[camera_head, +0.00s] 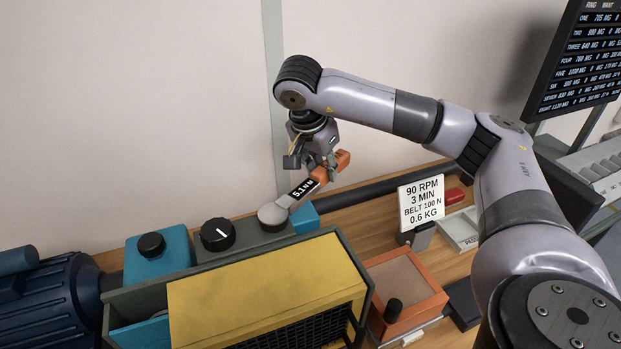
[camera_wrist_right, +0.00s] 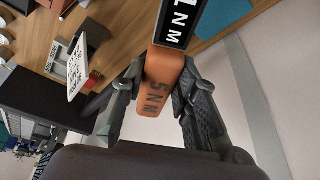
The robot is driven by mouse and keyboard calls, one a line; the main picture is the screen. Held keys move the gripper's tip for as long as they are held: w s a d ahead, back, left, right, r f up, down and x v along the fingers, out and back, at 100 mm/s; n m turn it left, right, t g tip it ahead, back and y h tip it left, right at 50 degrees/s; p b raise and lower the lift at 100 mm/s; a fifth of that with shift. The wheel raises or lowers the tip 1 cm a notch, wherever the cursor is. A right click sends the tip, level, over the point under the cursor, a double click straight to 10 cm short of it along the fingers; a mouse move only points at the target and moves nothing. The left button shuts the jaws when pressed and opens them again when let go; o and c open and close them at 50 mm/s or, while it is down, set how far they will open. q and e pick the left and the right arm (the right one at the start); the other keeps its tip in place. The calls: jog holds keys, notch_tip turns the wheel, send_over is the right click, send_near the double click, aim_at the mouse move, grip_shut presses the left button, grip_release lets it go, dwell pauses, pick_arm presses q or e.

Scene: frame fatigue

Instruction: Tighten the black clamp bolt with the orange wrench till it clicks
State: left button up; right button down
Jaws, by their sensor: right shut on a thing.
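The orange wrench has an orange handle (camera_head: 336,165), a dark readout showing about 5.1 NM, and a round grey head (camera_head: 273,215). My right gripper (camera_head: 319,165) is shut on the orange handle, which also fills the middle of the right wrist view (camera_wrist_right: 161,82) between the fingers (camera_wrist_right: 160,98). The wrench slants down to the left, its head over the grey-green housing. The clamp bolt cannot be made out; anything under the wrench head is hidden. A black knob with a white mark (camera_head: 218,234) stands left of the head. My left gripper is not in view.
A yellow panel (camera_head: 265,290) fronts the machine; a blue block with a black cap (camera_head: 151,246) and a dark blue motor (camera_head: 50,300) are left. Right are a sign card (camera_head: 421,203), an orange-rimmed tray (camera_head: 400,285) and a red item (camera_head: 454,196). A wall stands behind.

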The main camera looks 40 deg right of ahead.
jog(key=shift+r, duration=0.1)
dwell(0.6)
jog(key=shift+r, duration=2)
jog(key=shift+r, duration=2.4)
